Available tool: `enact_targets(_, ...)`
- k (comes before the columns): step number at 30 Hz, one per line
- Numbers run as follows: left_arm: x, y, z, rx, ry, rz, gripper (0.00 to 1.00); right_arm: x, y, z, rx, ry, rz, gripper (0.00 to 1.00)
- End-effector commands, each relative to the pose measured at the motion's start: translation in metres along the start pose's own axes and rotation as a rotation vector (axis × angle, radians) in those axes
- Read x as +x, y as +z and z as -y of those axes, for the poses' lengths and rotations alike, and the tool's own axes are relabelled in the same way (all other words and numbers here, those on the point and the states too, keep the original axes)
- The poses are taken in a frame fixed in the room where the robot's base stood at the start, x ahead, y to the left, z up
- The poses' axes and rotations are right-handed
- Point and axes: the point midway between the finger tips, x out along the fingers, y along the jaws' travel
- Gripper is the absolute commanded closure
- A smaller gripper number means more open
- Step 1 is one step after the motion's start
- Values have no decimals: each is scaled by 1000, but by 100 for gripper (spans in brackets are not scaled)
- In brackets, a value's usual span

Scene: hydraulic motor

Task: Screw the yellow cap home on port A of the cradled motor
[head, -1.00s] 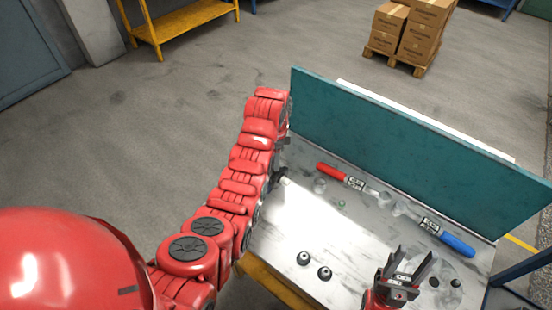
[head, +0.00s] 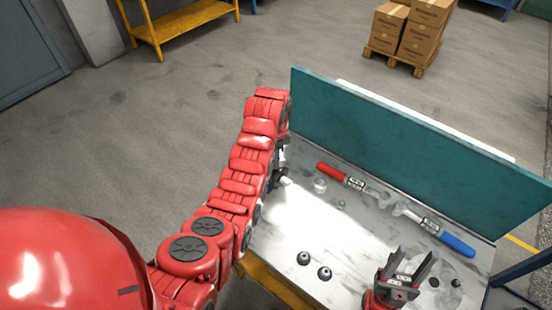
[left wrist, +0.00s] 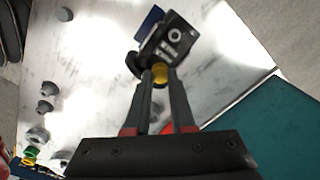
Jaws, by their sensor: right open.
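In the left wrist view the yellow cap (left wrist: 160,72) sits between the fingertips of my left gripper (left wrist: 159,78), which is closed around it. In the head view my left arm hides most of the motor and gripper. My right gripper (head: 405,272) is open and empty over the bench's near right part.
A teal panel (head: 410,140) closes the bench's back. The bench middle is mostly clear.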

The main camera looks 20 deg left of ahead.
Motion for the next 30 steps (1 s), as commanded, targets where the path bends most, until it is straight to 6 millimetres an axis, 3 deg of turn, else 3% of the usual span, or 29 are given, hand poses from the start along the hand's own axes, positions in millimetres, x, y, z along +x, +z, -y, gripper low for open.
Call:
enact_targets(8,0,0,0,44,0,0,100,0,0,0,0,0,0,50)
enact_targets(18,1,-1,0,487,1,-1,100,-1,0,0,0,0,0,50)
enact_targets(27,1,-1,0,511,1,-1,100,-1,0,0,0,0,0,50)
enact_targets(30,2,-1,0,600,1,-1,100,-2,0,0,0,0,0,50)
